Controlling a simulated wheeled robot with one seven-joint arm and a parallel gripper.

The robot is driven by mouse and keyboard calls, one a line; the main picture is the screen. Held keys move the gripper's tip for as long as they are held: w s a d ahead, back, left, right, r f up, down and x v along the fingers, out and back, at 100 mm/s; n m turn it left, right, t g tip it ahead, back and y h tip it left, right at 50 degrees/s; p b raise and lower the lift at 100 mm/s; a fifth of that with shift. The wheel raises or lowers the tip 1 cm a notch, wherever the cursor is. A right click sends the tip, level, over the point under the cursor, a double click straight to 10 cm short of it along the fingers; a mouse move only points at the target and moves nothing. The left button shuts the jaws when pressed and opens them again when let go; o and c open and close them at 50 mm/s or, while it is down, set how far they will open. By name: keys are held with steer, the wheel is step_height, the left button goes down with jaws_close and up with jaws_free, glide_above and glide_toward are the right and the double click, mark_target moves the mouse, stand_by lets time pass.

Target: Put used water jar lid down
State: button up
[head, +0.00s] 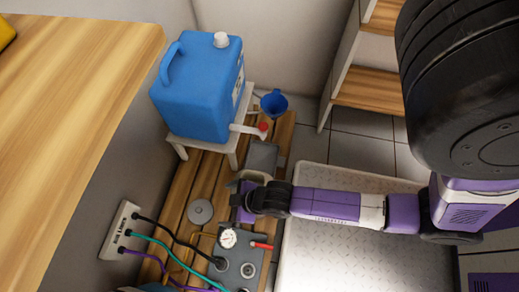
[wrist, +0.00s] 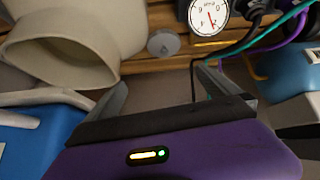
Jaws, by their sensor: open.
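The grey round lid (head: 200,211) lies flat on the wooden slatted bench, apart from my gripper. It also shows with its small central knob in the wrist view (wrist: 163,43). My gripper (head: 238,206) is to the right of the lid in the head view. In the wrist view my gripper (wrist: 165,86) has its fingers spread, with nothing between them. A pale open-mouthed jar (wrist: 65,45) stands at the upper left of the wrist view. In the head view only part of it seems to show behind my wrist.
A blue water container (head: 203,90) with a red-tipped tap (head: 262,127) sits on a small white stand. A grey box (head: 262,157) and a gauge unit (head: 235,262) with hoses flank my gripper. A wooden counter (head: 80,90) overhangs the left; a metal plate (head: 350,260) lies right.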

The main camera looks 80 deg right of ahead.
steer(key=s+r+t, duration=0.3)
steer(key=s+r, duration=0.2)
steer(key=r, duration=1)
steer(key=s+a+r+m+t, duration=0.1)
steer(key=s+r+t, duration=0.3)
steer(key=r, duration=1.1)
steer(key=shift+s+r+t, duration=0.3)
steer(key=shift+s, duration=0.4)
steer(key=shift+a, duration=0.1)
step_height(320, 180, up, 31)
steer(key=p, duration=3.1)
steer(key=shift+r, duration=0.15)
